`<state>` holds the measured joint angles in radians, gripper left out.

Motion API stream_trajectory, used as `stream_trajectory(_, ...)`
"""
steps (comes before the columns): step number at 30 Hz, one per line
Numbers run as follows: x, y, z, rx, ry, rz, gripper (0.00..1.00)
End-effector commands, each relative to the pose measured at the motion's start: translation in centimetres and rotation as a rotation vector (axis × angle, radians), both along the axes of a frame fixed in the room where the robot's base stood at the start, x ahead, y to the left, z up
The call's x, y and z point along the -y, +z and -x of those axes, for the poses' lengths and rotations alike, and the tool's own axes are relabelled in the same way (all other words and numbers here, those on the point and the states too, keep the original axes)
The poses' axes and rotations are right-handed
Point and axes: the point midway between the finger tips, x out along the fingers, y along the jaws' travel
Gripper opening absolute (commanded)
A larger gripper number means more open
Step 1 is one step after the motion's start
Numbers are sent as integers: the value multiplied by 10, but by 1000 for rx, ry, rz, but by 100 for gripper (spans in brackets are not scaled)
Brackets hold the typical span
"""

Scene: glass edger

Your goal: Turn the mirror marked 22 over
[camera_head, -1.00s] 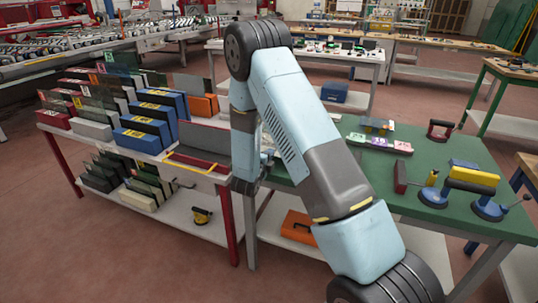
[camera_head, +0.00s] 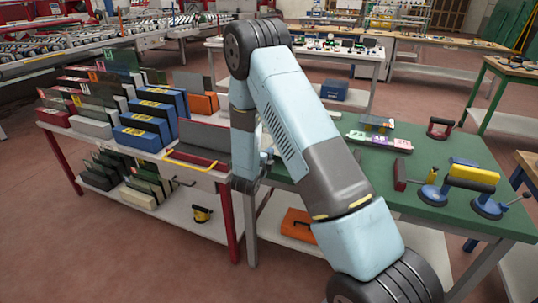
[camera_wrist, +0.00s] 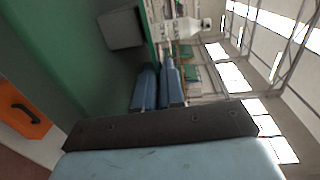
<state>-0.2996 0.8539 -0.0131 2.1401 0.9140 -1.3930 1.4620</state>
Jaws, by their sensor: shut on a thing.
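My gripper (camera_wrist: 160,82) shows its two blue fingers close together in the wrist view. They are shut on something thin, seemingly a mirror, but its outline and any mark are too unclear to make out. In the head view my arm hides the gripper, near the left end of the green table. Several dark panes stand upright in slotted blocks on the left rack, one of them a grey pane (camera_head: 204,137) in a red block (camera_head: 197,163). I cannot read the number 22 on any of them.
Blue blocks (camera_head: 142,140) stand on the left rack. The table's middle is partly free.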

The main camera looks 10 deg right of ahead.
Motion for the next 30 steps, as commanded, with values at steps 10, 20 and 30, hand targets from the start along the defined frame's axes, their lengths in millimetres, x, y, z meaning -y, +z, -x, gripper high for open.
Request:
stream_trajectory(10, 0, -2, 0, 0, -1, 0, 20)
stream_trajectory(20, 0, -2, 0, 0, 0, 0, 39)
stream_trajectory(30, -12, -2, 17, -2, 2, 0, 39)
